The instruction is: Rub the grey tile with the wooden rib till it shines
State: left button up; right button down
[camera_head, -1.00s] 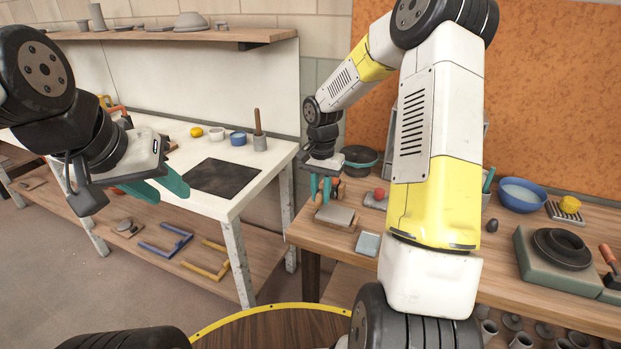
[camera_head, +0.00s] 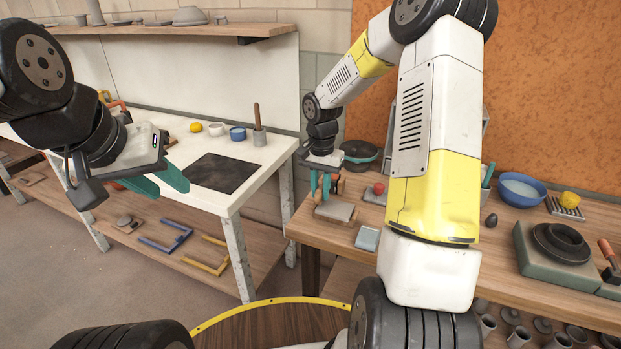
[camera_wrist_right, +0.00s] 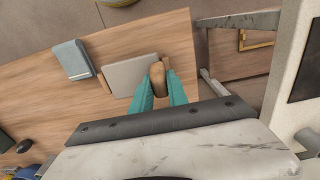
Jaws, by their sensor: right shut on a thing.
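The grey tile (camera_head: 335,212) lies flat near the front left of the right-hand wooden table, with a wooden strip showing at its edge. It also shows in the right wrist view (camera_wrist_right: 128,75). My right gripper (camera_head: 321,196) is low over the tile's back left part, fingers pointing down. In the right wrist view, its teal fingers (camera_wrist_right: 160,92) are shut on the brown wooden rib (camera_wrist_right: 156,72), at the tile's edge. I cannot tell whether the rib touches the tile. My left gripper (camera_head: 160,184) is open and empty, away from the tile.
A folded blue-grey cloth (camera_head: 367,239) lies beside the tile, near the table's front edge. A red ball-like thing (camera_head: 379,189) and a dark round lidded container (camera_head: 359,154) are behind. A white table (camera_head: 235,201) with a dark mat stands left. My right arm hides part of the wooden table.

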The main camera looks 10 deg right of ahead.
aim_at(351, 212)
jog(key=shift+f, duration=0.4)
jog(key=shift+s+d, duration=0.85)
jog(key=shift+d, duration=0.45)
jog(key=shift+s+d, duration=0.9)
jog(key=shift+d, duration=0.35)
jog(key=shift+s+d, duration=0.85)
jog(key=shift+d, duration=0.45)
jog(key=shift+w+a+f, duration=0.1)
jog(key=shift+w+a, duration=0.75)
jog(key=shift+a, duration=0.45)
jog(key=shift+w+a+r, duration=0.1)
jog(key=shift+w+a, duration=0.75)
jog(key=shift+a, duration=0.4)
jog(key=shift+w+a+f, duration=0.1)
jog(key=shift+w+a, duration=0.75)
jog(key=shift+a, duration=0.45)
jog(key=shift+s+d, duration=0.45)
jog(key=shift+d, duration=0.25)
jog(key=shift+s+d, duration=0.45)
jog(key=shift+d, duration=0.25)
